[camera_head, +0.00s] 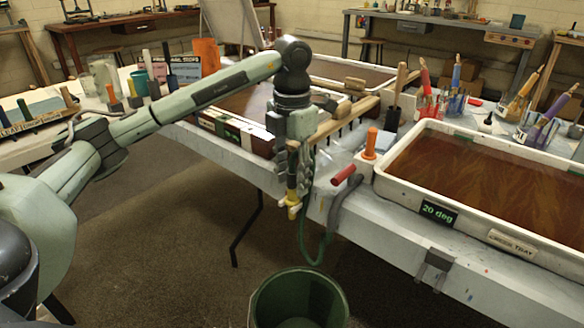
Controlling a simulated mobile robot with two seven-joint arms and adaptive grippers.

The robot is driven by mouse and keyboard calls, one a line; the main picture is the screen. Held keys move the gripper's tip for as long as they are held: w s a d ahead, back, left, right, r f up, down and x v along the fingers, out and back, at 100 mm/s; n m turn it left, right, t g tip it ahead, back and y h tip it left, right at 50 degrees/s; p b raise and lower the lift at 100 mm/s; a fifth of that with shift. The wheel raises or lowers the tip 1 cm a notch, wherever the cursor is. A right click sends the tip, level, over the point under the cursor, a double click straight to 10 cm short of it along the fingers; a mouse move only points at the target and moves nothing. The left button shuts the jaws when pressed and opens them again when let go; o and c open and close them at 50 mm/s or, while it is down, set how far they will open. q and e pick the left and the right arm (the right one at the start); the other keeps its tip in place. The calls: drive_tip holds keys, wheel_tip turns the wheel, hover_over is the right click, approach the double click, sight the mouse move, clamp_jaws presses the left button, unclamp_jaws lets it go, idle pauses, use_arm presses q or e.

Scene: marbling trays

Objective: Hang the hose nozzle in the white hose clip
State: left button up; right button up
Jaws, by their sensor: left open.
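A green hose (302,238) loops down beside the nozzle and back up toward the table edge. I cannot make out the white hose clip clearly against the white table edge. My right gripper is not in view.
A green bucket (268,300) stands on the floor below. A tray (440,215) of brown liquid marked "20 deg" lies right; another tray (232,146) is behind my gripper. Bottles and brushes stand behind.

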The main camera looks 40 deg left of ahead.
use_arm(q)
wheel_tip(320, 180, up, 12)
idle(0.5)
